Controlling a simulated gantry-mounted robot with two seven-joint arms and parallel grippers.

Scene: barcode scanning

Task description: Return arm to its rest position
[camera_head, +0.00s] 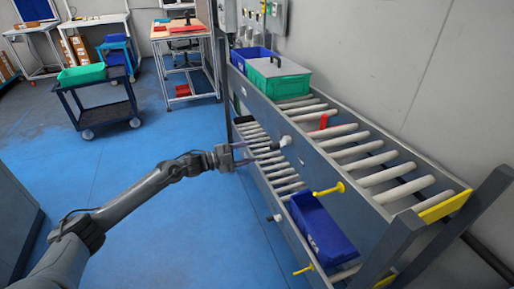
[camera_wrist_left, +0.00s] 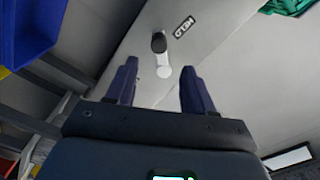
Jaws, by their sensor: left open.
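My left gripper (camera_head: 258,154) reaches from the lower left toward the side of the roller rack (camera_head: 385,215). It is open, with nothing between its fingers. In the left wrist view my gripper (camera_wrist_left: 159,68) has its two dark fingers spread apart. A knob with a black end and a white stem (camera_wrist_left: 163,72) appears between and beyond them, on a grey panel. Whether the fingers touch the rack cannot be told. My right gripper is in neither view.
A green crate (camera_head: 278,78) and a blue bin (camera_head: 250,56) stand on the upper rollers, with a red object (camera_head: 323,121) nearby. Another blue bin (camera_head: 322,232) sits on the lower level. Yellow pegs (camera_head: 328,190) stick out. A cart (camera_head: 98,98) stands at the back left; blue floor is clear.

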